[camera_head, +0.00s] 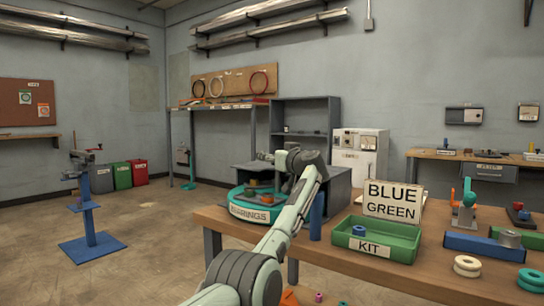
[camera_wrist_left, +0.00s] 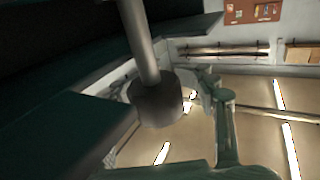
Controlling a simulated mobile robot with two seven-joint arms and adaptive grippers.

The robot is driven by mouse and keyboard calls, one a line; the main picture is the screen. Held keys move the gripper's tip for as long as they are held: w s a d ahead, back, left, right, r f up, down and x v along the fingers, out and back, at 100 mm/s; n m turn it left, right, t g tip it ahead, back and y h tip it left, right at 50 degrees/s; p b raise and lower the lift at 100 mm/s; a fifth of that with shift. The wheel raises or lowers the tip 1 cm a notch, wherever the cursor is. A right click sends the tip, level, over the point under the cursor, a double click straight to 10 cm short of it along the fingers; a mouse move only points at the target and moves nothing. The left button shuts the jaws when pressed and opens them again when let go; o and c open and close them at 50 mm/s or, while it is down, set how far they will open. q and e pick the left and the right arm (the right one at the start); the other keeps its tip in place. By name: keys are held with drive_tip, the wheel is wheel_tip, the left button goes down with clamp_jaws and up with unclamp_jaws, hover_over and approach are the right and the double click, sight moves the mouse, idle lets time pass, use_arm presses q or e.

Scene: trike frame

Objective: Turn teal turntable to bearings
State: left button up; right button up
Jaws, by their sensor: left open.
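The teal turntable (camera_head: 236,196) stands at the far left corner of the table, with its BEARINGS label (camera_head: 250,214) facing me. Small orange and green parts sit on top of it. My left arm reaches over the table to it, and my left gripper (camera_head: 288,184) is open, small and dark at the turntable's right side. Whether it touches the turntable cannot be told. In the left wrist view, a grey metal post with a dark cylindrical end (camera_wrist_left: 158,100) is close to the camera, beside dark teal surfaces (camera_wrist_left: 60,130). My right gripper is out of view.
A green KIT tray (camera_head: 400,240) holds a blue part. Behind it stands a BLUE GREEN sign (camera_head: 392,201). A blue cylinder (camera_head: 317,216) stands between tray and turntable. Cream rings (camera_head: 467,266) lie at right. A grey shelf unit (camera_head: 305,115) is behind the turntable.

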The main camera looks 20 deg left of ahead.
use_arm(q)
drive_tip(key=shift+d, duration=0.1)
drive_tip(key=v, duration=0.7)
drive_tip(key=shift+s, duration=0.2)
drive_tip(key=shift+d, duration=0.1)
